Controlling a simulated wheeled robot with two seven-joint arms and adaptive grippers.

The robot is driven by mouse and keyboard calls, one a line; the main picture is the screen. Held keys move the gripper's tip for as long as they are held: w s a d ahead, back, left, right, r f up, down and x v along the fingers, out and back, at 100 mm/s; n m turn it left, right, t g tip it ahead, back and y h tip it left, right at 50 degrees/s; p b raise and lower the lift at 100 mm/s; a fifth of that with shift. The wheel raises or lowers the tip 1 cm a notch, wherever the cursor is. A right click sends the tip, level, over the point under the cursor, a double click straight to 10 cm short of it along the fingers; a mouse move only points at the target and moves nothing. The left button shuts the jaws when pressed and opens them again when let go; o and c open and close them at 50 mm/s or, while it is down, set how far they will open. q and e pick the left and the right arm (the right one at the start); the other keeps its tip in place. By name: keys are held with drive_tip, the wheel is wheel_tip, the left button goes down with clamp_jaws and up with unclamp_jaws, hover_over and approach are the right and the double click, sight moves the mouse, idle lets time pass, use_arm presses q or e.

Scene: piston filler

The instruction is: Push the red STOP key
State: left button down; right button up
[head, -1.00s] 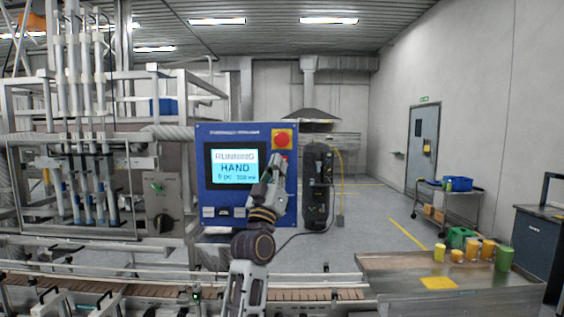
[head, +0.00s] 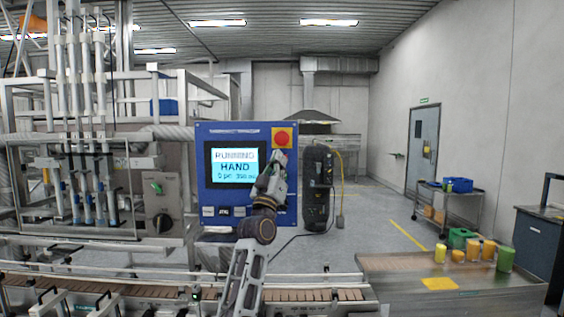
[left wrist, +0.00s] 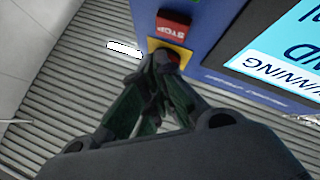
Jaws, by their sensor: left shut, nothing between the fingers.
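The red STOP key (left wrist: 173,24) shows in the left wrist view, its label upside down, beside a yellow plate (left wrist: 184,47) with a round red button. In the head view the round red button (head: 282,138) on its yellow plate sits at the top right of the blue panel (head: 240,134); the key below it is mostly hidden behind my gripper. My left gripper (head: 279,157) is shut and empty in front of the panel's right side. In the left wrist view its fingertips (left wrist: 160,60) overlap the yellow plate; I cannot tell whether they touch anything.
The panel's screen (head: 234,164) reads RUNNING and HAND. A selector box (head: 160,203) stands to the left. A conveyor (head: 310,295) runs in front. Cups (head: 472,250) stand on a table at the right.

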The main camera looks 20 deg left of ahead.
use_arm(q)
drive_tip(key=shift+w+a, duration=0.2)
drive_tip(key=shift+w, duration=0.4)
drive_tip(key=shift+w+a+r, duration=0.1)
drive_tip(key=shift+w+a, duration=0.15)
drive_tip(key=shift+w, duration=0.55)
idle(2.3)
drive_tip(key=shift+s, duration=0.1)
idle(0.4)
drive_tip(key=shift+s+d, duration=0.25)
drive_tip(key=shift+s, duration=0.45)
drive_tip(key=shift+s+d+p, duration=0.2)
drive_tip(key=shift+s+d, duration=0.05)
drive_tip(key=shift+s, duration=0.55)
drive_tip(key=shift+s+d+p, duration=0.2)
drive_tip(key=shift+s+p, duration=0.05)
drive_tip(key=shift+s, duration=0.55)
drive_tip(key=shift+s+d+p, duration=0.2)
drive_tip(key=shift+s+d, duration=0.05)
drive_tip(key=shift+s, duration=0.55)
